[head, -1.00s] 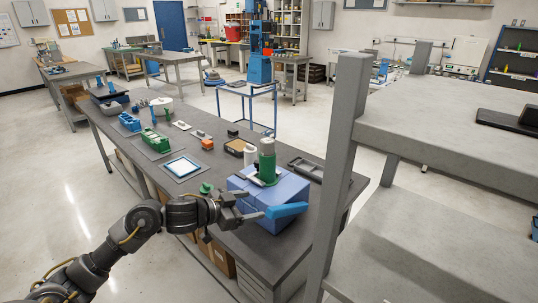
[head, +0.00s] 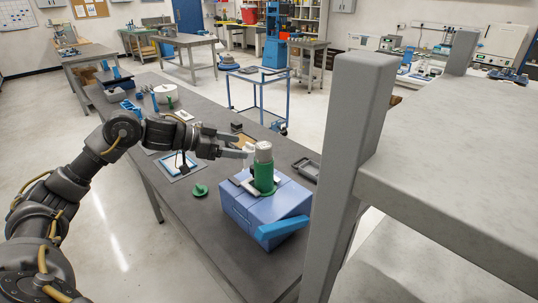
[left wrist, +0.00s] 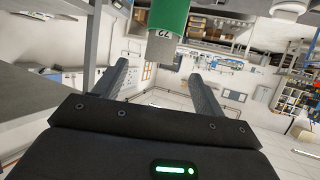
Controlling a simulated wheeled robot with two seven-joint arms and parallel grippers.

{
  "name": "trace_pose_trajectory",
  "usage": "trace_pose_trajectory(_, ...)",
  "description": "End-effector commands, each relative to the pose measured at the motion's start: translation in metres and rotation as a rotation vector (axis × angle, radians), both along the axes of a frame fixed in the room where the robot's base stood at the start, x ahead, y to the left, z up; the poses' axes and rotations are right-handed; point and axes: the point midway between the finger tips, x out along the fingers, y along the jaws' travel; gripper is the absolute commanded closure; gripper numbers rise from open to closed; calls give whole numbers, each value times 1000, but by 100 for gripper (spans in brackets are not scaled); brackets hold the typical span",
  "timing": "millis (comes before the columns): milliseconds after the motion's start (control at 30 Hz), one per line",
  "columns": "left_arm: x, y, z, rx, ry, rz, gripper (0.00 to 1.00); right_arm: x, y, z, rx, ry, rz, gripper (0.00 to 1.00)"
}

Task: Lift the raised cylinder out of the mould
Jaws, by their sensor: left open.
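The raised cylinder (head: 263,172), green with a grey top, stands upright out of the top of the blue mould (head: 245,212). A bright blue handle (head: 283,228) sticks out of the mould's front side. My left gripper (head: 240,147) is open and empty, just left of the cylinder's upper part, with its fingers pointing right. My right gripper is out of view.
A white piece (head: 241,177) sits beside the cylinder. A green knob-like part (head: 199,190) lies left of the mould, and a dark grey tray (head: 307,168) lies behind it to the right. A thick grey shelf post (head: 343,165) stands close on the right.

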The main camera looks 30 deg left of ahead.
Motion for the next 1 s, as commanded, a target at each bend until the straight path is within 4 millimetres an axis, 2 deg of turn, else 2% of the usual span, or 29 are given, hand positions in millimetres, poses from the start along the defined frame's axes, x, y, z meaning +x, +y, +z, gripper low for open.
trace_pose_trajectory(100, 7, -8, 0, -4, -2, -9, 29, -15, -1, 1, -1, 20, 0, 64)
trace_pose_trajectory(200, 18, -20, -3, -7, -2, -17, 29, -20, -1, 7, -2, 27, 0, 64)
trace_pose_trajectory(400, 38, -39, -15, -5, -2, -17, 29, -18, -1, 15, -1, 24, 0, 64)
trace_pose_trajectory(667, 45, -43, -21, -1, -3, -13, 29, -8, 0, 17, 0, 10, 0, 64)
trace_pose_trajectory(1000, 75, -65, -38, -5, -3, -12, 29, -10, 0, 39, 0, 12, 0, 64)
